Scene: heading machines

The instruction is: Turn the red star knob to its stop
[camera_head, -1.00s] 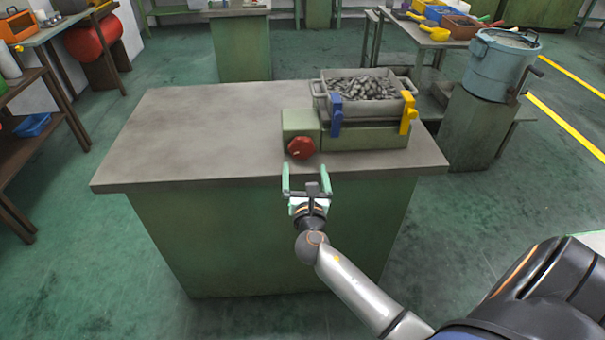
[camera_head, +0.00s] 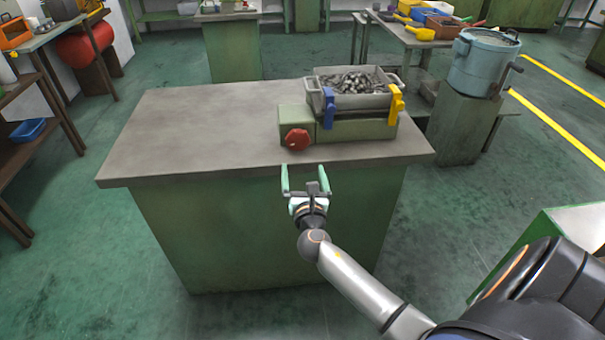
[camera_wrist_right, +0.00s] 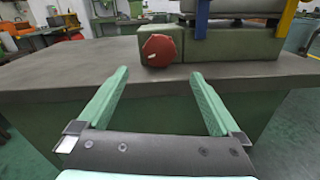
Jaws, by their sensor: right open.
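The red star knob (camera_head: 297,139) sits on the front face of a green box (camera_head: 326,124) at the front right of the workbench. A small pale mark shows on its face in the right wrist view (camera_wrist_right: 158,50). My right gripper (camera_head: 305,168) is open and empty, just in front of the bench edge. Its green fingers point toward the knob, with a gap between. In the right wrist view the knob lies beyond the fingertips (camera_wrist_right: 160,72), roughly midway between them. My left gripper is not in view.
A grey tray of metal parts (camera_head: 352,84) stands on the green box, with a blue clamp (camera_head: 329,108) and a yellow clamp (camera_head: 397,104) at its front. The left of the workbench (camera_head: 190,140) is bare. A blue drum (camera_head: 482,62) stands on a pedestal at right.

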